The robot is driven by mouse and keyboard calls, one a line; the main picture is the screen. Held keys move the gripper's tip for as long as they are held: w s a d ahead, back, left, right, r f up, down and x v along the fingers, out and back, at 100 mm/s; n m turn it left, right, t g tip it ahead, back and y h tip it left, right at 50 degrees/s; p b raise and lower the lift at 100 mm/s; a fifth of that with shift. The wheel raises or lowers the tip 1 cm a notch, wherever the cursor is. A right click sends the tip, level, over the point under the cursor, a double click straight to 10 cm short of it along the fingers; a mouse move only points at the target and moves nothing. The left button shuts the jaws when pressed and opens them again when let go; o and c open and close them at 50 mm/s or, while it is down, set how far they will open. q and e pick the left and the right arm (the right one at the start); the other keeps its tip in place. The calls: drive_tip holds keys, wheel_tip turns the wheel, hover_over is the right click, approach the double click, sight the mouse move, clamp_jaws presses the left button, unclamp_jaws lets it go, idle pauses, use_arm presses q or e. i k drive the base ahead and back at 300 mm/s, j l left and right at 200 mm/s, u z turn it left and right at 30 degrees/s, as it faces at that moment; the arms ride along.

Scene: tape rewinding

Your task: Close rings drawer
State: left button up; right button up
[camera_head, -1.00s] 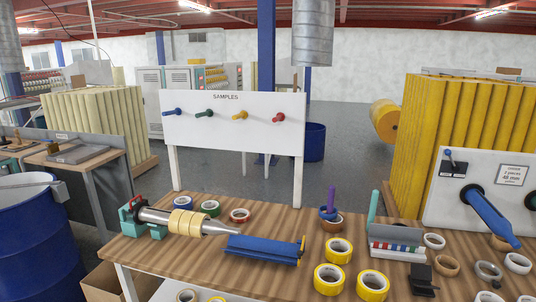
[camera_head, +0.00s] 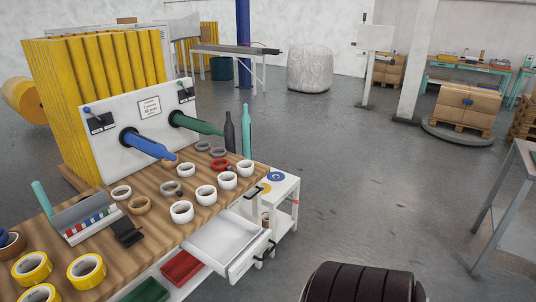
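A white drawer (camera_head: 222,243) sticks out, open, from the right side of the wooden workbench (camera_head: 150,246). Its inside looks empty from here. Black handles (camera_head: 266,254) show at its front panel. I cannot read any label on it. A further black handle (camera_head: 254,192) shows farther back at the bench edge. Neither of my grippers is in view.
Rolls and rings, such as a white one (camera_head: 181,212) and a yellow one (camera_head: 86,271), stand on the bench. A red bin (camera_head: 181,268) and a green bin (camera_head: 146,291) sit on a lower shelf. The floor (camera_head: 370,210) right of the bench is open.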

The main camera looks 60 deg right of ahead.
sight(229, 243)
drive_tip(key=k+l+z, duration=0.1)
drive_tip(key=z, duration=1.55)
